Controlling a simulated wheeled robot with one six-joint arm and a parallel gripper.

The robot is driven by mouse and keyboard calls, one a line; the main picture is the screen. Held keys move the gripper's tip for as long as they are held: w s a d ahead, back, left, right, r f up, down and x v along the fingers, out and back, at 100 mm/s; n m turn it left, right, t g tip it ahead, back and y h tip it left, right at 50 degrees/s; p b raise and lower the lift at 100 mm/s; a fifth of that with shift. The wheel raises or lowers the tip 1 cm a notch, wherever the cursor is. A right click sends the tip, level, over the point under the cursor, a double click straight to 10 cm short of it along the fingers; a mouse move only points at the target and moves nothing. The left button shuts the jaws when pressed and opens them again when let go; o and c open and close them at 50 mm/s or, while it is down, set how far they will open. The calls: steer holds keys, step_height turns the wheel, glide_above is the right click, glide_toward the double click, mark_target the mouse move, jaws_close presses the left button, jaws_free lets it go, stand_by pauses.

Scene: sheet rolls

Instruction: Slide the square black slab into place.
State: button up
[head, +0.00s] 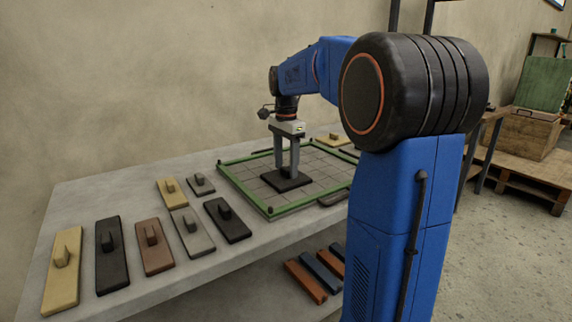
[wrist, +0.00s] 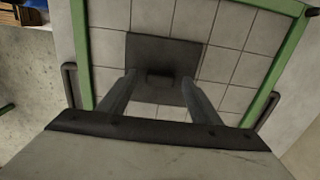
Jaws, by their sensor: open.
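The square black slab (head: 287,179) lies on the tiled grid inside the green-framed board (head: 268,211). In the wrist view the slab (wrist: 150,52) lies flat on the pale tiles, with a small raised knob (wrist: 161,76) on top. My gripper (head: 287,174) points straight down over the slab. In the wrist view my gripper's fingers (wrist: 160,82) stand apart, one on each side of the knob, with gaps visible. Whether the fingertips touch the slab cannot be told. The slab sits near the board's front side, apart from the green rails.
Several knobbed slabs stand left of the board, including a tan one (head: 64,270), a dark one (head: 111,256) and a brown one (head: 154,247). A black slab (head: 227,220) lies close to the board's left corner. Coloured bars (head: 306,281) lie on the lower shelf.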

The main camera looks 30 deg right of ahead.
steer(key=c, duration=1.4)
steer(key=shift+s+a, duration=3.3)
steer(key=shift+s, duration=0.05)
steer(key=o, duration=1.4)
steer(key=shift+s+a, duration=0.1)
step_height(320, 180, up, 17)
steer(key=shift+r, duration=0.2)
